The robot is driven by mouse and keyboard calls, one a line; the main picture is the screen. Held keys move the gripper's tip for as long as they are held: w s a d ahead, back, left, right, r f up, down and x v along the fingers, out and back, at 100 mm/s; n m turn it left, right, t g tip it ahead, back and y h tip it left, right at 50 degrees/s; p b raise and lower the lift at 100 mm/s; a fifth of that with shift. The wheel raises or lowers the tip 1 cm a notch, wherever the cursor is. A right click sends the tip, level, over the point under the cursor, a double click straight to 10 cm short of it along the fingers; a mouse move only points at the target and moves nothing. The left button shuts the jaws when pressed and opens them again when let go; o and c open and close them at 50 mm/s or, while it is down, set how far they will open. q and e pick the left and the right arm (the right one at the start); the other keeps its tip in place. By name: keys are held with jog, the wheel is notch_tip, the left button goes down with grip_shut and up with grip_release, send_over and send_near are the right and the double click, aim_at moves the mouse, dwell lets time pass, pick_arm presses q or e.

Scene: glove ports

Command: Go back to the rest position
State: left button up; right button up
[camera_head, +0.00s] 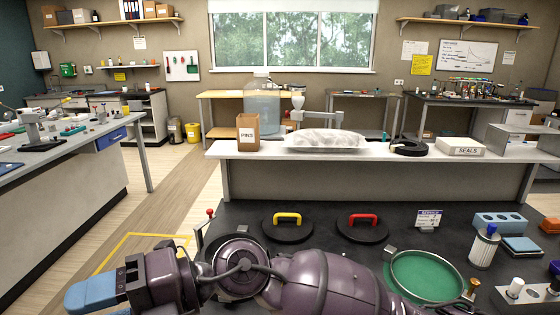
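One of my purple arms crosses the bottom of the view, running from the lower middle toward the left. Its gripper (92,291), with blue fingers, points left at the lower left corner, which I take to be my right one. The fingers are partly cut off by the frame edge, so their gap cannot be judged. No held object shows. My other gripper is not in view. On the dark bench lie a black disc with a yellow handle (287,230) and a black disc with a red handle (362,229). A round green-floored dish (426,277) lies to their right.
A white-grey raised shelf (380,153) behind the bench carries a PINS box (248,132), a clear bag and a SEALS box (460,146). A red-knobbed lever (210,213) stands at the bench's left edge. A white cylinder (484,247) stands at right. Floor is clear at left.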

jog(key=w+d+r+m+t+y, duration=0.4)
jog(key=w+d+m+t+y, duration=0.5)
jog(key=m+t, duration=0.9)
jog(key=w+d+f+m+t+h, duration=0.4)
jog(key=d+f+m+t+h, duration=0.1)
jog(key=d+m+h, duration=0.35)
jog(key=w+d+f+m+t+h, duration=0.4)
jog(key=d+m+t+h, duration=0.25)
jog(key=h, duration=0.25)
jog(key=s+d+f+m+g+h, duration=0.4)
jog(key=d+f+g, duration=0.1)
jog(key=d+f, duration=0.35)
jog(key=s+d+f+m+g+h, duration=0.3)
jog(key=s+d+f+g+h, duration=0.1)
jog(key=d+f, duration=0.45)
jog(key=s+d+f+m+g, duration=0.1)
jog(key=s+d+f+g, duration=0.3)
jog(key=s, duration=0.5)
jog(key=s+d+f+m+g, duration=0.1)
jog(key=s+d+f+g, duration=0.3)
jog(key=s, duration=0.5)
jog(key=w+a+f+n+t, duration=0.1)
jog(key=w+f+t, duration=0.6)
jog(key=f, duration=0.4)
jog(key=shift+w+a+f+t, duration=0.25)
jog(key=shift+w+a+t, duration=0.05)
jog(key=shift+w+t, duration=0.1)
